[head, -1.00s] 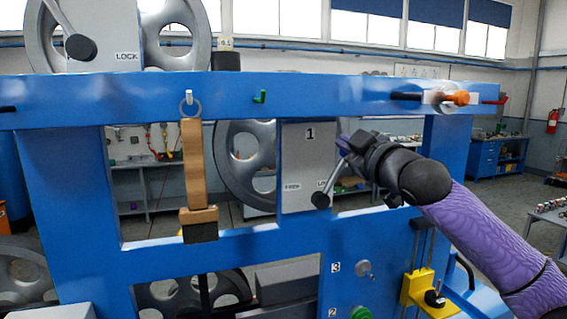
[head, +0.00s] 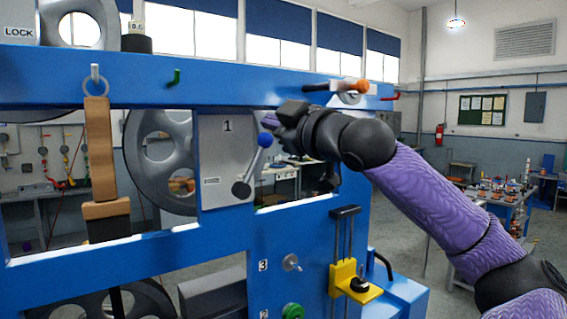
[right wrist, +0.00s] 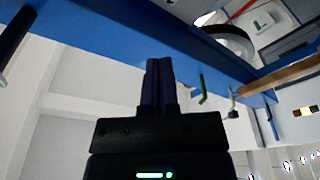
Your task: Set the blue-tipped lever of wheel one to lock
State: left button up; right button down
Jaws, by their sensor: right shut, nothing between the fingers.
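The grey plate of wheel one (head: 220,155), marked "1", sits in the blue frame, with the spoked grey wheel (head: 150,140) behind it on the left. Its lever (head: 254,165) has a dark round hub at the plate's lower right and leans up and right to a blue tip (head: 265,139). A small label shows left of the hub, too small to read. My right gripper (head: 272,122) is just above and right of the blue tip, seemingly apart from it. In the right wrist view its fingers (right wrist: 158,85) are shut and empty. The lever cannot be made out there. My left gripper is out of view.
A yellow bracket (head: 350,280) stands below right.

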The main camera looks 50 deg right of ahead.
pick_arm(q)
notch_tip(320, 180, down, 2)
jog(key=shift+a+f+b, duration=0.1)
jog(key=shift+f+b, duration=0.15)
jog(key=shift+b, duration=0.45)
pick_arm(e)
jog(key=s, duration=0.2)
jog(key=shift+s+f, duration=0.1)
jog(key=shift+s, duration=0.2)
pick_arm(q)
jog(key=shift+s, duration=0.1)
